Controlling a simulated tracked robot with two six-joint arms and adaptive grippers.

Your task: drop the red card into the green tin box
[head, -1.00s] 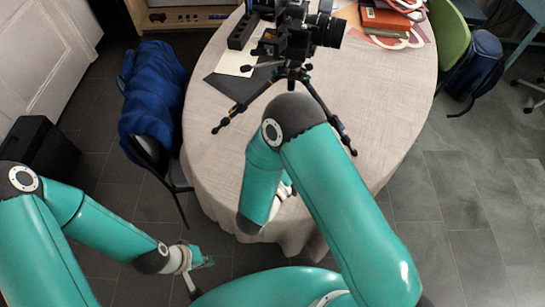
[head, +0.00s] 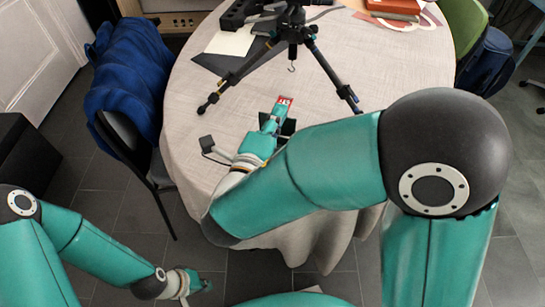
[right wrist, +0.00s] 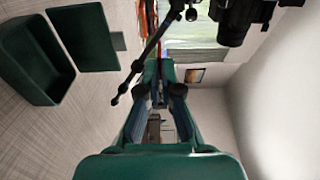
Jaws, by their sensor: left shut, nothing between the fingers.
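The red card (head: 284,103), with pale marks on it, shows at the tips of my right gripper (head: 277,115) in the head view. The gripper appears shut on the card's lower end, above the table in front of the tripod. In the right wrist view the fingers (right wrist: 161,98) are close together; the card is not clear there. The green tin box (right wrist: 27,68) is open at the upper left of the right wrist view. My left gripper (head: 199,286) is shut and empty, low beside the table.
A flat dark green piece (right wrist: 82,38) lies beside the box. The black tripod (head: 293,38) stands beyond my right gripper, its legs spread to both sides. A chair with a blue jacket (head: 125,80) is left of the table (head: 400,70). Bare cloth lies between the tripod legs.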

